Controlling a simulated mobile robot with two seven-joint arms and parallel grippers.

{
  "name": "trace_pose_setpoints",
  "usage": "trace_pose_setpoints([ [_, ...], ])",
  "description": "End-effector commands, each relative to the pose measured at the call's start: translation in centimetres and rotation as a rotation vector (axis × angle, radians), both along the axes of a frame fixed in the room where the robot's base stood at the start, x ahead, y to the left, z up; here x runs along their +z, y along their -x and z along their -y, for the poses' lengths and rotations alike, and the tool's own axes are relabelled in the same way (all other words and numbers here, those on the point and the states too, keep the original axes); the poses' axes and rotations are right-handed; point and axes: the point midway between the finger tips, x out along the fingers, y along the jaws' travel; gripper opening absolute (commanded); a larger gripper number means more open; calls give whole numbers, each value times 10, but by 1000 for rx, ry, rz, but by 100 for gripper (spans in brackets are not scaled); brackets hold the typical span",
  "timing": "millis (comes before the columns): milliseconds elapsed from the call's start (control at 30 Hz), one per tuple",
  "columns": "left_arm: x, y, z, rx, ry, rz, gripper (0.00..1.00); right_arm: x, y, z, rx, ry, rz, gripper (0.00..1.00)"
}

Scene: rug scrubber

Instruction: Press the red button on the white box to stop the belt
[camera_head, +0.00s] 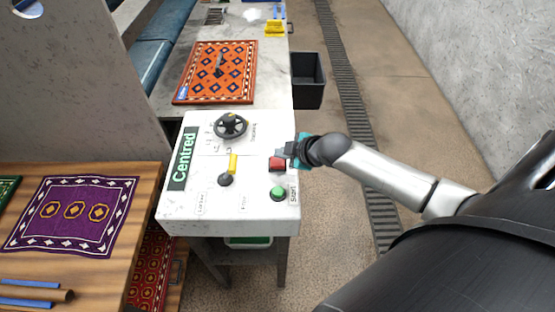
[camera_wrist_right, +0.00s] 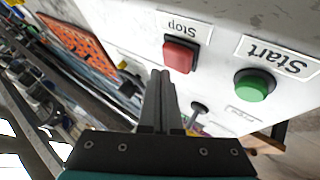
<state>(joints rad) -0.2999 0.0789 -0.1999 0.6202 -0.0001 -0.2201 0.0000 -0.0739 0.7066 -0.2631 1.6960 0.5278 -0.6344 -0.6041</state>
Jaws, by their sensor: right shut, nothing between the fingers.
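The white box (camera_head: 205,200) stands in the middle of the head view, with a green "Centred" sign on its left edge. The red button (camera_head: 277,164) is on its right side, above the green button (camera_head: 278,192) marked "Start". My right gripper (camera_head: 284,152) is shut and empty, close to the red button at the box's right edge. In the right wrist view the red button (camera_wrist_right: 181,55) sits under a "Stop" label, just right of the shut fingertips (camera_wrist_right: 160,75). The fingers look apart from it. The green button (camera_wrist_right: 254,85) is farther right. My left gripper is not in view.
A black handwheel (camera_head: 230,126) and a yellow-and-black lever (camera_head: 230,168) stand up from the box. An orange rug (camera_head: 217,72) lies on the surface behind. A wooden table (camera_head: 110,270) with a purple rug (camera_head: 72,215) is at left. A black bin (camera_head: 307,80) stands behind right.

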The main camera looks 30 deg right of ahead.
Motion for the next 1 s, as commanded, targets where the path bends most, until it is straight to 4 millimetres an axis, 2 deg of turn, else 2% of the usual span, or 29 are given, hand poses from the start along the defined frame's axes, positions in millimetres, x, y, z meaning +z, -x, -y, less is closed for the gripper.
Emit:
trace_pose_setpoints([
  [533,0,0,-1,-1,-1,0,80,0,0,0,0,0,0,0],
  [1000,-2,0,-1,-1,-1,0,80,-8,0,0,-1,0,1,0],
])
